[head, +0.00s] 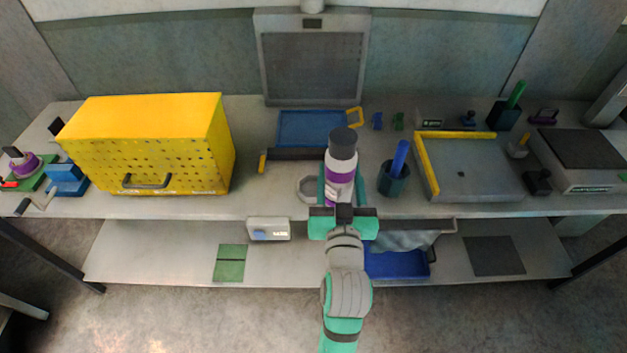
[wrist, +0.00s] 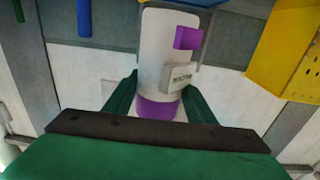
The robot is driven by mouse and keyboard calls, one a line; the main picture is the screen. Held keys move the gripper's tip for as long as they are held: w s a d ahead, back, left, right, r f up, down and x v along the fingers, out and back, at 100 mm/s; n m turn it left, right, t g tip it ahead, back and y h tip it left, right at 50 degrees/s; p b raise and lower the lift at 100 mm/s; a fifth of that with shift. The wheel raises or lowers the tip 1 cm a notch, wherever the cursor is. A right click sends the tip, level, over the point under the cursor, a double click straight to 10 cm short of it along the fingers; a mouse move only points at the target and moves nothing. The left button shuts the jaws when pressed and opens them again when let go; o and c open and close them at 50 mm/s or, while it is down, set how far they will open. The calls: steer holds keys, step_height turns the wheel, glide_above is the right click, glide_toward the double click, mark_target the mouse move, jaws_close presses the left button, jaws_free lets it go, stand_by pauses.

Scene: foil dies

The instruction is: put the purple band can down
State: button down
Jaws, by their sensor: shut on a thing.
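The purple band can (head: 341,172) is a white cylinder with a dark grey cap and a purple band, roughly upright over the front middle of the bench. My gripper (head: 338,190) is shut on it, one finger on each side. In the wrist view the can (wrist: 166,55) stands between the two dark green fingers (wrist: 159,98), with a purple band low down, a purple patch and a small printed label. Whether the can's base touches the bench top is hidden by my gripper.
A grey ring-shaped holder (head: 307,189) is just left of the can, and a dark cup (head: 393,182) with a blue handle is close on the right. A yellow cabinet (head: 150,140) stands left, a grey tray (head: 470,180) right, a blue tray (head: 305,128) behind. Bare bench lies left of the ring.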

steer(key=shift+w+a+f, duration=1)
steer(key=shift+w+f, duration=1.05)
steer(key=shift+f, duration=0.05)
steer(key=shift+w+a+f, duration=0.95)
steer(key=shift+w+f, duration=1.15)
steer(key=shift+w+a+f, duration=1)
steer(key=shift+w+f, duration=1.05)
steer(key=shift+f, duration=0.05)
steer(key=shift+f, duration=0.1)
steer(key=c, duration=0.8)
jaws_free()
steer(key=shift+f, duration=0.15)
